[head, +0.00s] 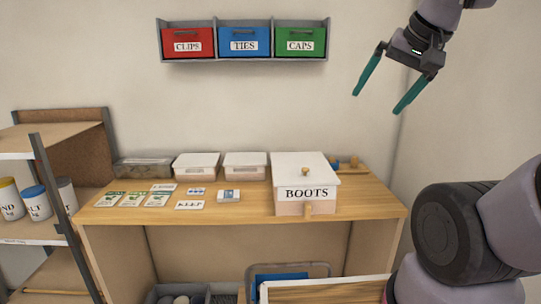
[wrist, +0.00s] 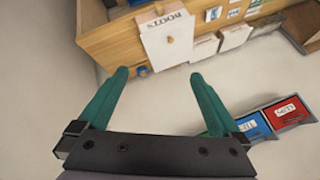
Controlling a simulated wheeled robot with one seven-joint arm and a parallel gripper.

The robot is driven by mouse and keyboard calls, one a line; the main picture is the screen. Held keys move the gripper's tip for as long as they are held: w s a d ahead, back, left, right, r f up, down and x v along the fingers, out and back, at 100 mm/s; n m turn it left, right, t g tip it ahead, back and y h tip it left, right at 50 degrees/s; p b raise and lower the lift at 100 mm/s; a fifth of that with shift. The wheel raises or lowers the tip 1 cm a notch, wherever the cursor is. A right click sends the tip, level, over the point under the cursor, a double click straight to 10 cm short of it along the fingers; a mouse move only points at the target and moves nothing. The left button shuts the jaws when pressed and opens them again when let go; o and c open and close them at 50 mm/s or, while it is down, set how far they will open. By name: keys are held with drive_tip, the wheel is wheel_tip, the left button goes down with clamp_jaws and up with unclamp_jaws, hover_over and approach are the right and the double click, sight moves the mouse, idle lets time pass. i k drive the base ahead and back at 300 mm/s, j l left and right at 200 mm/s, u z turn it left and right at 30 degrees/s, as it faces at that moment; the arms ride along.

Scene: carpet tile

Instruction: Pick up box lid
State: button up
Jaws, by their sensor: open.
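A box labelled BOOTS (head: 305,194) stands near the right end of the wooden bench. Its white lid (head: 303,162) lies on top and has a small round wooden knob (head: 305,171). A wooden piece shows at the box's lower front. In the wrist view the box lid (wrist: 165,52) lies beyond my fingertips. My gripper (head: 376,98) is open and empty, high above the bench, up and right of the box. In the wrist view my gripper's green fingers (wrist: 158,76) are spread apart with nothing between them.
Two white-lidded containers (head: 196,163) and a clear bin (head: 143,168) stand left of the box, behind cards and packets (head: 158,200). Wall bins (head: 244,41) hang above. A shelf with jars (head: 36,203) stands left.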

sight(301, 165)
drive_tip(key=i+j, duration=0.1)
drive_tip(key=j, duration=0.5)
drive_tip(key=i+j, duration=0.1)
drive_tip(key=j, duration=0.55)
drive_tip(key=z, duration=0.05)
